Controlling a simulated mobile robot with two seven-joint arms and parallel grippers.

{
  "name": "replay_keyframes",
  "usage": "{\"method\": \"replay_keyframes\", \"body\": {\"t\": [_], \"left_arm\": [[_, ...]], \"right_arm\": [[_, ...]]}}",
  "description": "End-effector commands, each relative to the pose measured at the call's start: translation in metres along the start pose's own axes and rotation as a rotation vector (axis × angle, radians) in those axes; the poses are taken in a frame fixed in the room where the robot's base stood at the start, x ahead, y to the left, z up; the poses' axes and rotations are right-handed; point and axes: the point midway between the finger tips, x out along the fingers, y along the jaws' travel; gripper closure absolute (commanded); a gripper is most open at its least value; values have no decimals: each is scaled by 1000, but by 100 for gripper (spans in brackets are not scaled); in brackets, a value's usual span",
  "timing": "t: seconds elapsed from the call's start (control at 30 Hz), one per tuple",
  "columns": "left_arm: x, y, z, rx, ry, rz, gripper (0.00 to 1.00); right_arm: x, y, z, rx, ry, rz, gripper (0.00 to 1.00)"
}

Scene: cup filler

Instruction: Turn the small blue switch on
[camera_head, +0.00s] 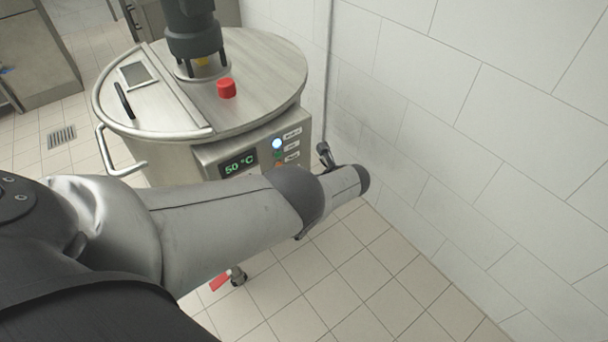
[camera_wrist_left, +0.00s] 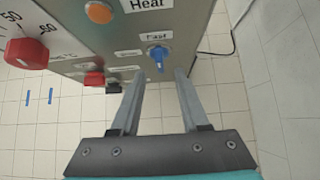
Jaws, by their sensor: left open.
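The small blue switch (camera_wrist_left: 158,58) shows in the left wrist view, under a label reading "Fast" on the grey metal panel (camera_wrist_left: 190,25). Its lever points downward in that picture. My left gripper (camera_wrist_left: 160,74) is open, with one finger on each side of the space just below the switch. The fingers look empty, and I cannot tell whether either touches the switch. In the head view my left arm covers the lower panel and the blue switch is hidden. My right gripper is not in view.
An orange button (camera_wrist_left: 98,11), a large red knob (camera_wrist_left: 26,52) and a small red switch (camera_wrist_left: 93,78) are on the panel. The round vessel (camera_head: 265,60) has a red cap (camera_head: 227,88) and a "50 °C" display (camera_head: 238,163). A tiled wall (camera_head: 480,110) stands close on the right.

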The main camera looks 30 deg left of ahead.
Motion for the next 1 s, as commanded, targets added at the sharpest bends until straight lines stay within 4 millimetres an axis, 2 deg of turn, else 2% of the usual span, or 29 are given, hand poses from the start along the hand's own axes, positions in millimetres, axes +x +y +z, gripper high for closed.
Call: {"method": "replay_keyframes", "body": {"t": [0.03,0.6,0.8,1.0], "left_arm": [[-10,0,3,1,1,0,55],[-78,0,2,1,2,1,55],[-96,0,1,1,2,0,55],[-102,1,0,0,1,2,55]], "right_arm": [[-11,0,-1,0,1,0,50],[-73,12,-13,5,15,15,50],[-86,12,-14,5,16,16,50],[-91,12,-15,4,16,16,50]]}}
